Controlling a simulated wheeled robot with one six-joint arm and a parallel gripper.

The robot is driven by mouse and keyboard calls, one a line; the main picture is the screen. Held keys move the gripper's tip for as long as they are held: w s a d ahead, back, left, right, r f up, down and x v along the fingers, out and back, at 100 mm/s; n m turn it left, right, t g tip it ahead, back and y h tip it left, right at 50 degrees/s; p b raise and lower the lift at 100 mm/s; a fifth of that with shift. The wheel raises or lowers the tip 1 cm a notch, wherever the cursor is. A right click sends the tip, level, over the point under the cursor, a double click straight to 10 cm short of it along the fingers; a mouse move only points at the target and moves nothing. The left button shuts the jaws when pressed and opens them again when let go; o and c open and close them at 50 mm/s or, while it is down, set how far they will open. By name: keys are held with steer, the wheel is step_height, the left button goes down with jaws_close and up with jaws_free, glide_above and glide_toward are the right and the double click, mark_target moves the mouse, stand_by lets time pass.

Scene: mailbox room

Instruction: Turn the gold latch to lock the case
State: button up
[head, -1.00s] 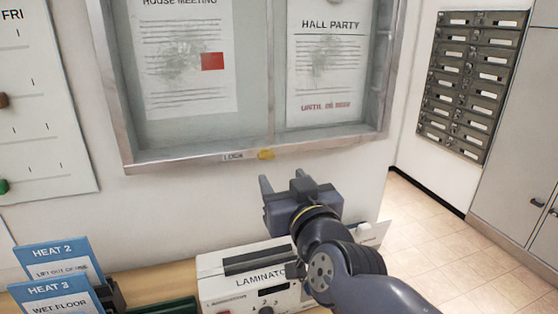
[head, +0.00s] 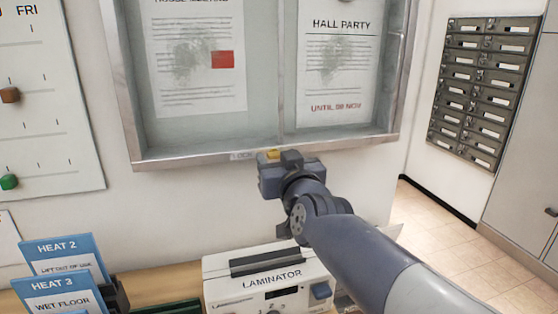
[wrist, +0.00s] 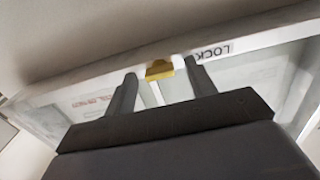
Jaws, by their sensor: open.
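The gold latch (head: 272,154) sits on the bottom rail of the wall-mounted notice case (head: 190,162), just right of a small LOCK label (head: 242,156). In the wrist view the latch (wrist: 159,69) lies between the tips of my two fingers, and the LOCK label (wrist: 210,52) is to its right. My gripper (head: 281,160) is raised to the rail and open. In the wrist view my gripper (wrist: 157,80) has a finger on each side of the latch. I cannot tell whether either finger touches it. In the head view my gripper partly hides the latch.
A white laminator (head: 270,280) stands on the wooden shelf below my arm. Blue HEAT signs (head: 60,262) stand at the lower left. A board with coloured pegs (head: 50,100) hangs on the left. Grey mailboxes (head: 482,90) hang at the right, above open tiled floor.

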steer(key=shift+c, duration=0.4)
steer(key=c, duration=0.9)
steer(key=shift+m, duration=0.3)
steer(key=m+b, duration=0.1)
steer(key=m, duration=0.2)
steer(key=shift+f+b, duration=0.1)
steer(key=shift+b, duration=0.25)
steer(key=m+b, duration=0.1)
steer(key=m, duration=0.8)
steer(key=shift+b, duration=0.35)
steer(key=m, duration=0.5)
steer(key=shift+m, duration=0.3)
